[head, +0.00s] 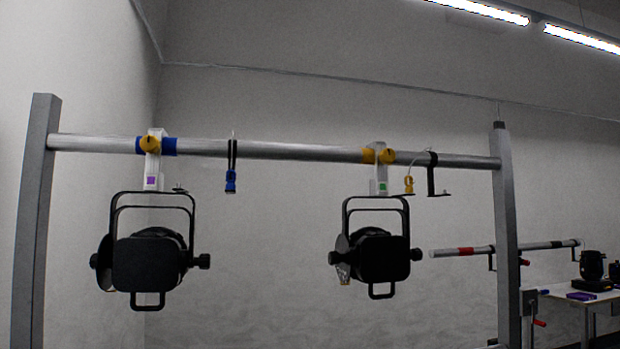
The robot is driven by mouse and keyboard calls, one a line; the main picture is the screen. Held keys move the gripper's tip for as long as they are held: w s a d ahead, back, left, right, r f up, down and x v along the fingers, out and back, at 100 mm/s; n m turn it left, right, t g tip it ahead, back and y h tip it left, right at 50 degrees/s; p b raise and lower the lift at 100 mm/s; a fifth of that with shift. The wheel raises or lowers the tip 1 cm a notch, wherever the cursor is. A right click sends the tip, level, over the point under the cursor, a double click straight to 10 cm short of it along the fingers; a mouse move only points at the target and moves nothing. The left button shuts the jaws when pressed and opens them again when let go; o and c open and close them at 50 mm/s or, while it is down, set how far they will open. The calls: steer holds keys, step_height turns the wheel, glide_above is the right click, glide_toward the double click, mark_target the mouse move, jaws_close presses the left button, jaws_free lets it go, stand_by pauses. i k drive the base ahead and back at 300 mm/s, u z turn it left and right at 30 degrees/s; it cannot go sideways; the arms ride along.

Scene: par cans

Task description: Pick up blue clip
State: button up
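A small blue clip (230,182) hangs below the horizontal silver bar (290,151), on the end of a black strap (232,153) looped over the bar. It sits between the two black par cans, nearer the left one. A blue band (170,146) is also wrapped on the bar beside the left can's yellow-knobbed clamp. My gripper is not in the head view, so its state and its distance from the clip cannot be seen.
The left par can (148,264) and right par can (376,258) hang from the bar between two grey posts. A yellow clip (408,184) hangs near a black bracket (431,175). A table (560,293) with dark items stands at the lower right. Space directly below the blue clip looks clear.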

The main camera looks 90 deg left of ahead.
mark_target(234, 176)
steer(key=z, duration=0.05)
steer(key=i, duration=2.95)
steer(key=u, duration=5.05)
steer(key=i, duration=1.05)
steer(key=u, duration=0.05)
